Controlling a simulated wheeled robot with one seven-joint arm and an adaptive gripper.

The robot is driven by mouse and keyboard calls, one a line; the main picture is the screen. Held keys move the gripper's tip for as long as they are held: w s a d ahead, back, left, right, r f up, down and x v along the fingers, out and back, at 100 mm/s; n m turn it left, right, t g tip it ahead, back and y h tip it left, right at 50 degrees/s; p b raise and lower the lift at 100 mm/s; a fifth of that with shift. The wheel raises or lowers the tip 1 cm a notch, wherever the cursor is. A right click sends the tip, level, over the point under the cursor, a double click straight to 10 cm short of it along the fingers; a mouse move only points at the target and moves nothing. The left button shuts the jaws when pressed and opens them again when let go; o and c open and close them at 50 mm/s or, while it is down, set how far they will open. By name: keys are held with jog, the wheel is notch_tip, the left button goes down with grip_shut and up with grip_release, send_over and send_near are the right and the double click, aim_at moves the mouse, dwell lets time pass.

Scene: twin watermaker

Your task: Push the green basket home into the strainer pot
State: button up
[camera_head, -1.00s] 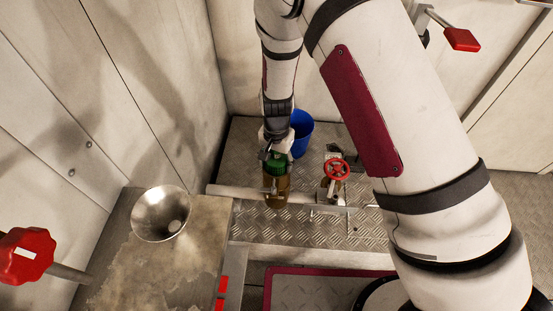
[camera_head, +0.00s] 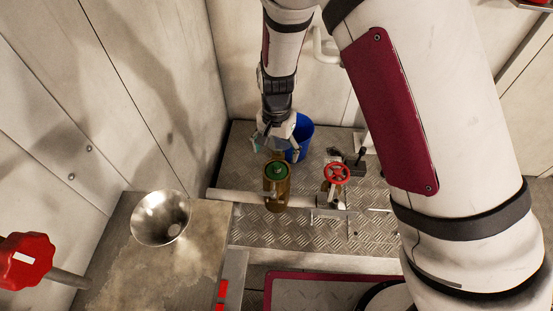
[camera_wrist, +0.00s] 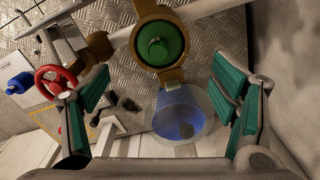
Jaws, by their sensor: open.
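The green basket (camera_head: 277,170) sits inside the mouth of the brass strainer pot (camera_head: 277,199), with its green top close to the pot's rim. In the wrist view the basket (camera_wrist: 161,43) shows as a green disc with a small knob, ringed by the pot's brass rim (camera_wrist: 139,55). I cannot tell whether it is fully seated. My gripper (camera_head: 276,146) is open and empty, above and behind the pot in the head view. In the wrist view its teal-padded fingers (camera_wrist: 158,92) are spread wide, and nothing is between them in contact.
A blue bucket (camera_head: 301,138) stands behind the pot, close to my gripper. A red handwheel valve (camera_head: 337,173) is right of the pot, on the pipe (camera_head: 235,195). Tread plate (camera_head: 270,232) in front is clear.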

notch_tip(320, 180, up, 4)
jog(key=shift+r, duration=0.15)
dwell(0.6)
